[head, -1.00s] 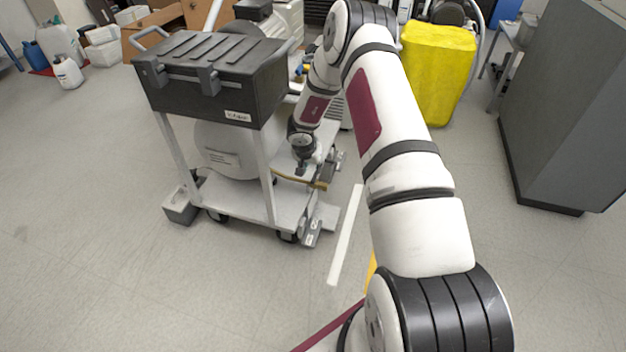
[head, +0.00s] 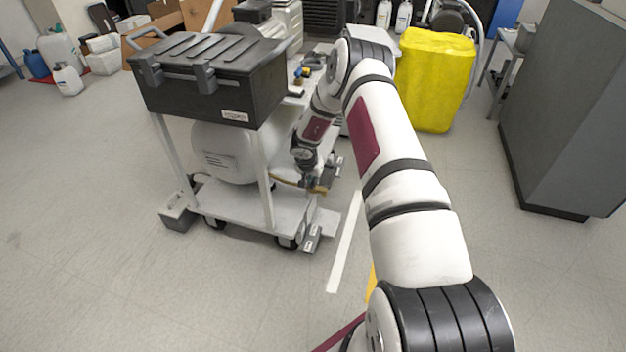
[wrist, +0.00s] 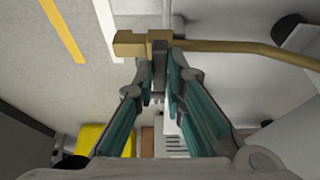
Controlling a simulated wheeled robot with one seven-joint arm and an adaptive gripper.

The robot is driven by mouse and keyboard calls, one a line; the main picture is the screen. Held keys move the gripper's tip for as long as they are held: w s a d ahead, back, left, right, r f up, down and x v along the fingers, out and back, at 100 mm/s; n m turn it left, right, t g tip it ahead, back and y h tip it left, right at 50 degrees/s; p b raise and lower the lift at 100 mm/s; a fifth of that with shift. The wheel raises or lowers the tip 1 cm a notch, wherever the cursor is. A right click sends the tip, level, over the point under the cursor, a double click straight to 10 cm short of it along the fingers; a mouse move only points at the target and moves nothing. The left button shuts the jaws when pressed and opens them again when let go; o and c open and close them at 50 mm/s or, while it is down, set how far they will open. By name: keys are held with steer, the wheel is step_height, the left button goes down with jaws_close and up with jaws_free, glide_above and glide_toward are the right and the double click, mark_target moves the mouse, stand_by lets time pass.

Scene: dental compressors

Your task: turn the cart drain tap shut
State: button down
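The cart drain tap has a brass body (wrist: 145,43) at the end of a brass pipe (wrist: 240,47) that runs right in the wrist view. A short grey lever (wrist: 159,65) points from the body toward my gripper (wrist: 159,73). The lever lies between the two teal-padded fingertips, which are close on either side of it. Whether both pads touch it is too small to tell. In the head view my gripper (head: 318,181) is low at the cart's right side, by the brass pipe, and partly hides the tap. The cart (head: 240,205) carries a white tank (head: 222,152).
A black case (head: 210,85) sits on top of the cart. A yellow covered item (head: 435,80) stands behind my arm, and a grey cabinet (head: 565,110) stands at the right. Grey blocks (head: 178,214) lie by the cart wheels. The floor in front is clear.

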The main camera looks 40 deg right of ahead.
steer(key=shift+a+r+m+p, duration=0.1)
steer(key=shift+m+p, duration=0.3)
steer(key=shift+p, duration=0.55)
steer(key=m+g+p, duration=0.1)
steer(key=p, duration=0.2)
steer(key=shift+w+m, duration=0.1)
steer(key=shift+m, duration=0.3)
steer(key=shift+m+g+h+p, duration=0.3)
steer(key=shift+m+p, duration=0.2)
steer(key=shift+m, duration=0.3)
steer(key=shift+w+m+g, duration=0.15)
steer(key=shift+m+g, duration=0.15)
steer(key=shift+m, duration=0.6)
steer(key=m+b, duration=0.1)
steer(key=m, duration=0.1)
steer(key=m+g+b, duration=0.1)
steer(key=m, duration=0.1)
steer(key=m+g+b, duration=0.1)
steer(key=m, duration=0.1)
steer(key=shift+w+f, duration=0.25)
steer(key=shift+f, duration=0.05)
steer(key=shift+w+r+m+g+y+b, duration=0.15)
steer(key=shift+m+g+b, duration=0.3)
steer(key=shift+m+b, duration=0.45)
steer(key=shift+s+f+m+g+y+b, duration=0.1)
steer(key=shift+m+g+y+b, duration=0.25)
steer(key=shift+m, duration=0.85)
steer(key=shift+r, duration=0.1)
